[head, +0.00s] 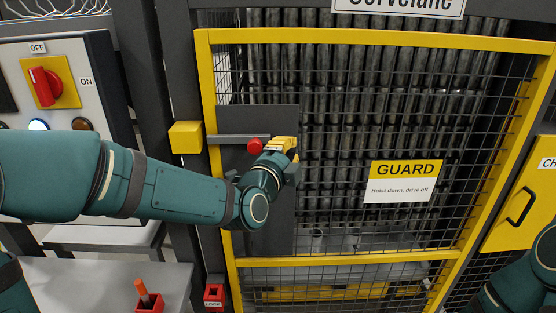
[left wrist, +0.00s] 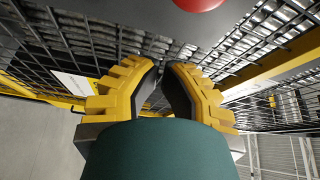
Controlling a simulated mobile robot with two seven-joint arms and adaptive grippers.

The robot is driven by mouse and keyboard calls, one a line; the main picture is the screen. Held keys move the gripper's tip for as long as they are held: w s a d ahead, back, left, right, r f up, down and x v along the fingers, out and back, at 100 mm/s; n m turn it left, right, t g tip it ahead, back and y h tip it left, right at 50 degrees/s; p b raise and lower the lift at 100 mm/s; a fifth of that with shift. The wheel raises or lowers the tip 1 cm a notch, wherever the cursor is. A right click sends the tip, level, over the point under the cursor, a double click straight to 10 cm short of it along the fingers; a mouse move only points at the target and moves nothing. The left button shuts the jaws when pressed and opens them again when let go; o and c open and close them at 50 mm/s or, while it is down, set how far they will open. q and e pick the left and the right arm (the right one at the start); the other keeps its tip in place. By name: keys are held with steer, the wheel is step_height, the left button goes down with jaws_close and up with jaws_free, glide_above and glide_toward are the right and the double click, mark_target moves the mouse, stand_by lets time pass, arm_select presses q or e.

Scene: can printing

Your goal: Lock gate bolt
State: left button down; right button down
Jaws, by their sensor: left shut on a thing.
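The gate bolt (head: 232,139) is a grey bar lying level across a dark plate (head: 272,120) at the gate's left side. Its left end meets the edge of a yellow block (head: 185,137) on the post; I cannot tell whether it is inside. A red knob (head: 254,146) sticks out from the bar and shows at the top of the left wrist view (left wrist: 197,3). My left gripper (head: 291,146) is just right of the knob, its yellow fingers closed together (left wrist: 165,72). What lies between the fingertips is hard to make out. My right gripper is out of view.
The yellow-framed mesh gate (head: 380,38) carries a GUARD sign (head: 403,181). A control panel with a red switch (head: 44,86) stands at left. A red holder with an orange-handled tool (head: 144,288) is at lower left. A yellow door (head: 524,195) is at right.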

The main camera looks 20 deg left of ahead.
arm_select(q)
steer(key=a, duration=0.4)
steer(key=shift+s+f, duration=0.2)
steer(key=shift+f, duration=0.15)
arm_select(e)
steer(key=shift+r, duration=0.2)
arm_select(q)
steer(key=shift+s, duration=0.1)
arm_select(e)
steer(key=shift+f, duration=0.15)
